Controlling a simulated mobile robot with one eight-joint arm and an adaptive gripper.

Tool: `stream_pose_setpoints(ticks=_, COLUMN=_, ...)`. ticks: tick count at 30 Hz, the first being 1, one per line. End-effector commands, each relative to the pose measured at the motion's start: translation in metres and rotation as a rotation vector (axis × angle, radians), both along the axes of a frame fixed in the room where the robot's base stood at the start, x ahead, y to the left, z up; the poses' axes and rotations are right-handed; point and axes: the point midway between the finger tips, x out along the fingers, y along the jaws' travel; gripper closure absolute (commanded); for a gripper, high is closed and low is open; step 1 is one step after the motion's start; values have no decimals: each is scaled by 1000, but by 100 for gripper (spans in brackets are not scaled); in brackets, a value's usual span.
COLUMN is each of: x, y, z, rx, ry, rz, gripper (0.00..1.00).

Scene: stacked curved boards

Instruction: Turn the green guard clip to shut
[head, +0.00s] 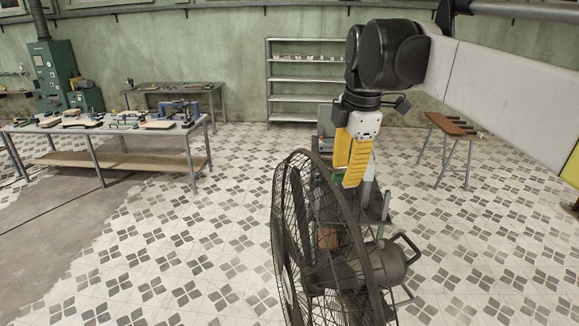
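A large dark floor fan with a round wire guard (281,215) stands in the front middle, turned partly sideways. A small green patch (338,178) shows at the upper rim of the guard, just by my gripper's tips. It may be the green guard clip, but it is too small and too covered to tell its position. My gripper (350,184) has yellow fingers and points down at the top of the fan. The fingers overlap in this view, so their opening, and whether they touch the clip, cannot be told.
Behind the fan is a grey-green machine or cabinet (325,118), partly hidden by my arm. A workbench (199,127) with tools and boards stands at the left. A metal shelf (294,98) is at the back wall, and a small brown-topped stand (447,123) is at right. The tiled floor left of the fan is clear.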

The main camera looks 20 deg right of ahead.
Motion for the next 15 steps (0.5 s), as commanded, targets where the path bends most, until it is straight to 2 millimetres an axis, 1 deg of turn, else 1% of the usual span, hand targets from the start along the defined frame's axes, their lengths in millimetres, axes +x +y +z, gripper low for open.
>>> stream_pose_setpoints(ticks=8, x=0, y=0, z=3, rx=0, ry=0, rz=-2, gripper=67)
stream_pose_setpoints(ticks=11, x=-2, y=0, z=12, rx=1, ry=0, rz=-3, gripper=67)
stream_pose_setpoints(ticks=15, x=-5, y=1, z=28, rx=1, ry=0, rz=-3, gripper=67)
